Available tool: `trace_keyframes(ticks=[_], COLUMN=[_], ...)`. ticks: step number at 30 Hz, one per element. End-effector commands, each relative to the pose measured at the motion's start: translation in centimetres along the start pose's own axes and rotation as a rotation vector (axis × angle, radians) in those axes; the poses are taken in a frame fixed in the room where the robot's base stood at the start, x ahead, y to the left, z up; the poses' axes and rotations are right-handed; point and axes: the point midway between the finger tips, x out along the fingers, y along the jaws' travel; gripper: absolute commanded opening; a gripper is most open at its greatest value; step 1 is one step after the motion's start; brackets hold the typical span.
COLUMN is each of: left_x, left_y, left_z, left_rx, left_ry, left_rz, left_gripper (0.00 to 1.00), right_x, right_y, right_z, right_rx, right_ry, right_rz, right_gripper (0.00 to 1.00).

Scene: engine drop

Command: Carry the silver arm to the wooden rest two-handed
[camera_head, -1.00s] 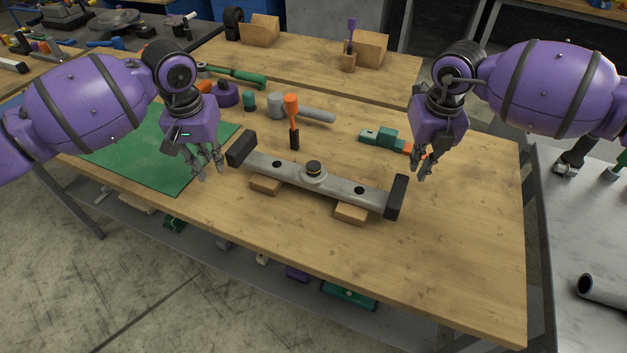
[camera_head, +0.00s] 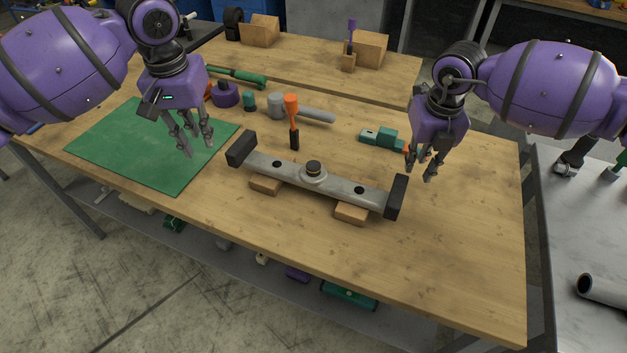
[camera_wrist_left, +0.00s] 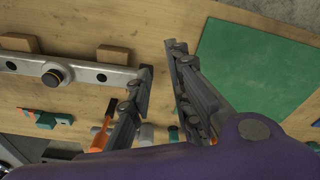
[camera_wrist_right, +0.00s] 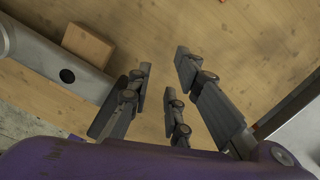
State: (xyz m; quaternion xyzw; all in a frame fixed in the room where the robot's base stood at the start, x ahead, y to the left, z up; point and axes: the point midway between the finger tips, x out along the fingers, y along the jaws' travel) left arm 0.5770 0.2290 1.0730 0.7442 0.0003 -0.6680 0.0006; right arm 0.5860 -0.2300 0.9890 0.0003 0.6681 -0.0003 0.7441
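The silver arm (camera_head: 338,183) is a grey bar with a black block at each end and a round black-topped hub in the middle. It lies across two small wooden blocks, a left one (camera_head: 265,186) and a right one (camera_head: 351,213), on the workbench. My left gripper (camera_head: 195,148) is open and empty above the green mat, left of and apart from the bar's left end. My right gripper (camera_head: 420,172) is open and empty, above and right of the bar's right end. The bar also shows in the left wrist view (camera_wrist_left: 112,76) and the right wrist view (camera_wrist_right: 48,68).
A green mat (camera_head: 130,145) covers the left. Larger wooden blocks (camera_head: 260,30) (camera_head: 372,48) stand on the rear bench. The front right of the bench is clear.

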Motion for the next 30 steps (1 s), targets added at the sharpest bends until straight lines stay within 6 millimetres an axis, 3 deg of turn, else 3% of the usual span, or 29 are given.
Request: trace_keyframes(ticks=[6,11,24,30], left_x=[-3.0,-3.6,-3.6,-3.6], left_y=[0.0,0.0,0.0,0.0], left_z=[0.0,0.0,0.0,0.0], left_rx=[0.001,0.001,0.001,0.001], left_ry=[0.001,0.0,0.0,0.0], left_rz=[0.0,0.0,0.0,0.0], left_gripper=[0.19,0.19,0.19,0.19], right_x=[0.0,-0.6,-9.1,-11.5], right_y=[0.0,0.0,0.0,0.0], right_z=[0.0,0.0,0.1,0.0], right_rx=[0.0,0.0,-0.001,0.0], right_ry=[0.0,-0.001,-0.003,-0.001], right_rz=[0.0,0.0,0.001,0.001], right_gripper=[0.19,0.19,0.19,0.19])
